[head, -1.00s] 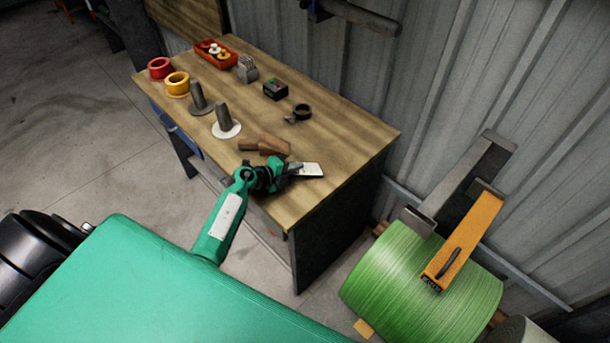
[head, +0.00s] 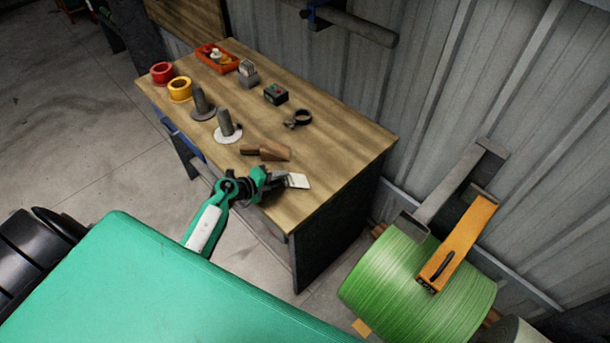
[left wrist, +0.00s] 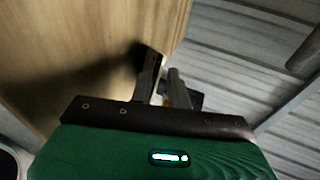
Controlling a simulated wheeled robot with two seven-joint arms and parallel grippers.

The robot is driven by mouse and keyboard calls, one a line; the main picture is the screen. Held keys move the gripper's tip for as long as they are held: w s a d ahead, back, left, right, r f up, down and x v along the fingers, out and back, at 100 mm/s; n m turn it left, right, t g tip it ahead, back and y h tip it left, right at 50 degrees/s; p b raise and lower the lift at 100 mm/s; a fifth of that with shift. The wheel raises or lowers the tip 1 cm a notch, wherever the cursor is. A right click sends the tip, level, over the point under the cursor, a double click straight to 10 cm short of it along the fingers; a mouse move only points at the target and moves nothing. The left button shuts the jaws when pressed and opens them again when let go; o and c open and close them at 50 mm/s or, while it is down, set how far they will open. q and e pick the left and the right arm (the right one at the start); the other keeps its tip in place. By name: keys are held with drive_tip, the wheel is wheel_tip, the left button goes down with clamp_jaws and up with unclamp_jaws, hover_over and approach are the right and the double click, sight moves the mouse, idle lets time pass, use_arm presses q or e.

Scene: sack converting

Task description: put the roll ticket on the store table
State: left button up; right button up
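The roll ticket, a small white card (head: 298,181), is at the tip of my left gripper (head: 283,178) in the head view. The gripper is shut on it, near the front right part of the store table (head: 330,150), a wooden-topped bench. I cannot tell whether the card touches the tabletop. In the left wrist view, the two dark fingers (left wrist: 164,82) are close together beside the wooden top (left wrist: 85,50), and the card is mostly hidden. My right gripper is not in view.
A brown wooden-looking tool (head: 268,152) lies just behind the gripper. Grey spindles (head: 226,124), a yellow roll (head: 180,88), a black ring (head: 300,116) and a dark box (head: 276,94) stand farther back. A green roll (head: 400,275) hangs right of the table. The right side of the tabletop is clear.

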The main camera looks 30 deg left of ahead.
use_arm(q)
drive_tip(key=shift+v, duration=0.8)
wheel_tip(320, 180, up, 7)
drive_tip(key=s+a+p, duration=0.1)
drive_tip(key=s+p, duration=0.1)
drive_tip(key=p, duration=0.5)
drive_tip(key=shift+s+p, duration=0.25)
drive_tip(key=shift+p, duration=0.15)
drive_tip(key=shift+a, duration=0.1)
